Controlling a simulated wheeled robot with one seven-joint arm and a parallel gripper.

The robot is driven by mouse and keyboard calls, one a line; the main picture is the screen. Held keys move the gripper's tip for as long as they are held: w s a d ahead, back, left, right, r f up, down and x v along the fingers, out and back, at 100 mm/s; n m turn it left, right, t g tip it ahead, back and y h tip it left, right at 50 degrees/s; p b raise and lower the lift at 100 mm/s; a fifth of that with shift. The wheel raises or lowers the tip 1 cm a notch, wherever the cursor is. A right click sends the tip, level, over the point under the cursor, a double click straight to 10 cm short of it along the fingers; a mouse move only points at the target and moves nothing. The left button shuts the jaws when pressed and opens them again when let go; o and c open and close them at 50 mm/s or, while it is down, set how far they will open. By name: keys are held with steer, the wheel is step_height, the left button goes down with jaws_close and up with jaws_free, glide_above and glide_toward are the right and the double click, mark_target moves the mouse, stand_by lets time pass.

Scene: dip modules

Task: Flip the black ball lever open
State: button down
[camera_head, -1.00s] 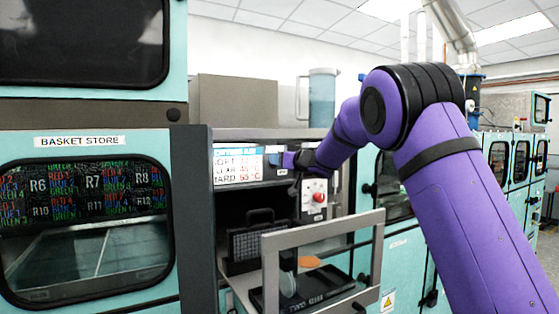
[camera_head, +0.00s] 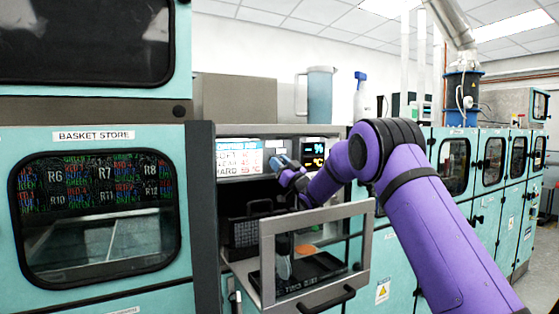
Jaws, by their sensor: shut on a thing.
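My gripper (camera_head: 281,166) is at the end of the purple arm, in front of the dark cabinet bay, just below and right of the white table label. Its tip points up and left towards the panel under the displays. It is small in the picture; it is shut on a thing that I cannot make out. I cannot pick out the black ball lever; my gripper and wrist cover part of the panel where they reach in.
A grey-framed window door (camera_head: 315,219) with a black handle stands in front of the bay, below my wrist. Inside are a black basket (camera_head: 245,232) and a dark tray (camera_head: 316,268). A blue pitcher (camera_head: 320,95) and a spray bottle (camera_head: 360,92) stand on top.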

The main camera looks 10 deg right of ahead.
steer(key=shift+w+f+n+t+y, duration=0.15)
steer(key=shift+f+n+y, duration=0.15)
steer(key=shift+n+y, duration=0.25)
steer(key=shift+f+n+t+y, duration=0.1)
steer(key=shift+f+n+y, duration=0.2)
steer(key=shift+y, duration=0.4)
steer(key=shift+w+f+n+t+y, duration=0.15)
steer(key=shift+f+n+y, duration=0.15)
steer(key=shift+n+y, duration=0.25)
steer(key=c, duration=0.8)
jaws_free()
steer(key=shift+s+r, duration=0.1)
